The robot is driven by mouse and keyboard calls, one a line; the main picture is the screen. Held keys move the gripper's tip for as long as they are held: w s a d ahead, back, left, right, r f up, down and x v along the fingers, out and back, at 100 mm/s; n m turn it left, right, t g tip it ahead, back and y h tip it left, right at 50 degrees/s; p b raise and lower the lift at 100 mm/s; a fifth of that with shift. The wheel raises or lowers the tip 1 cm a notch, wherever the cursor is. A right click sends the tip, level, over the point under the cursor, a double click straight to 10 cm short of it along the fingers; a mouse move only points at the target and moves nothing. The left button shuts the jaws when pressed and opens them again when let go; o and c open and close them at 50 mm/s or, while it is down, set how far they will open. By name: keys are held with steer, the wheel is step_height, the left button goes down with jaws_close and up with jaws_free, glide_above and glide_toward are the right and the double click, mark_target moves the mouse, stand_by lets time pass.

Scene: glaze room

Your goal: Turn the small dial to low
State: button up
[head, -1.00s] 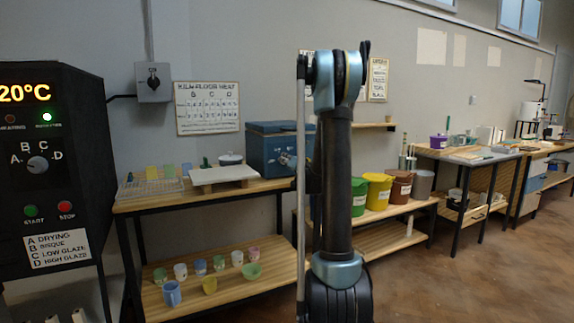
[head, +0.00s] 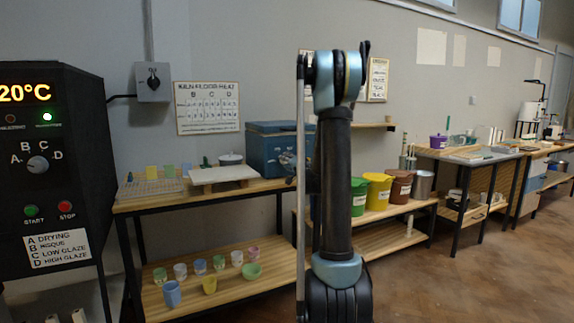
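A round grey dial (head: 38,165) sits on the black control panel (head: 75,130) at the left of the head view. The letters A, B, C and D run around it; its pointer is too small to read surely. A label (head: 57,249) below lists A drying, B bisque, C low glaze and D high glaze. A second, dark rotary knob (head: 153,83) sits on a grey wall box right of the panel; its setting is unreadable. My arm stands upright in mid-view, well right of both. My gripper cannot be made out.
A wooden bench (head: 140,205) with a blue box (head: 268,150) and several small cups on its lower shelf stands right of the panel. Coloured tubs (head: 378,190) stand farther right. Green (head: 31,211) and red (head: 66,207) buttons sit below the dial. Open floor (head: 440,285) lies at right.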

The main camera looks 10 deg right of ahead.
steer(key=shift+w+d+r, duration=0.1)
steer(key=shift+w, duration=0.2)
steer(key=o, duration=1)
steer(key=shift+w, duration=0.1)
steer(key=shift+c, duration=0.2)
steer(key=v, duration=1.2)
